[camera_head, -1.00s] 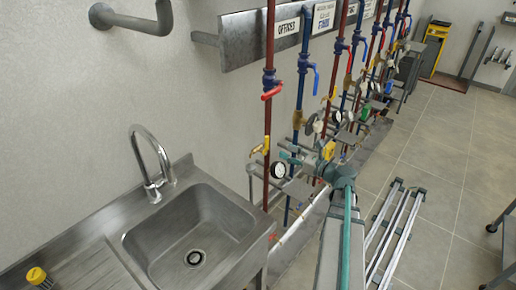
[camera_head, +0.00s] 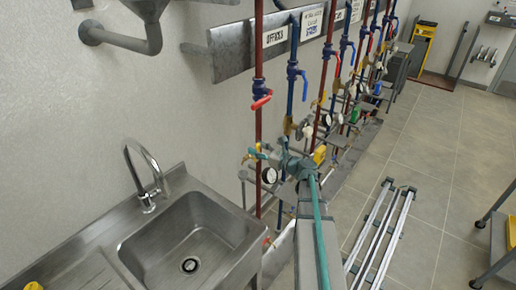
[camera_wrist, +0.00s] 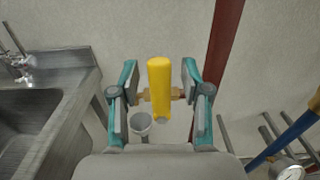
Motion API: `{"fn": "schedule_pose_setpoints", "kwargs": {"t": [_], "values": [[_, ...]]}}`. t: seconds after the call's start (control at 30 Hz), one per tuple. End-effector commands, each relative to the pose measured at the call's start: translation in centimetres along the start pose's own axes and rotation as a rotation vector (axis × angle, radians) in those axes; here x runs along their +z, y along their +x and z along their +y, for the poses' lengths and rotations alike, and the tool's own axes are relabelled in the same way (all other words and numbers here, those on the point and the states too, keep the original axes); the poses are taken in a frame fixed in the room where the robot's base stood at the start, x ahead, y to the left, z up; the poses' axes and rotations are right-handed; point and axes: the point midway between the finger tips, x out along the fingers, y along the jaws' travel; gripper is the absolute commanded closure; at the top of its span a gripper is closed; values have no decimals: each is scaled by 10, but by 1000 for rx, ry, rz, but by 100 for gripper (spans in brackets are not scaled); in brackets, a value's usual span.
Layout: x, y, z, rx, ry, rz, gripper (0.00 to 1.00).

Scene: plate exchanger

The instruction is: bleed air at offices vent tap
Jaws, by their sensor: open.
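The offices vent tap has a yellow lever (camera_wrist: 159,80) on a brass body, with brass stubs to both sides. In the wrist view the lever stands upright between the teal fingers of my gripper (camera_wrist: 159,72), which are open with a gap on each side of it. In the head view the tap (camera_head: 251,153) is at the left of the first red pipe, under the OFFICES sign (camera_head: 272,37), and my gripper (camera_head: 268,154) is right at it, partly hiding it. A grey round cup (camera_wrist: 142,123) sits below the tap, toward the camera.
The red pipe (camera_wrist: 224,60) runs close to the right of my gripper. A blue pipe (camera_wrist: 285,140) and a gauge (camera_wrist: 290,172) are at lower right. A steel sink (camera_head: 190,240) stands left. Further valves and pipes line the wall behind.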

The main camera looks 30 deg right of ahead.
Motion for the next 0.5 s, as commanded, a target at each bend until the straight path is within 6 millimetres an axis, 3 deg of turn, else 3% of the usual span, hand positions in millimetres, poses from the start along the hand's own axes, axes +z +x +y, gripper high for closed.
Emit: {"fn": "schedule_pose_setpoints", "kwargs": {"t": [0.2, 0.5], "values": [[0, 0, 0, 0, 0, 0, 53], [0, 0, 0, 0, 0, 0, 100]]}}
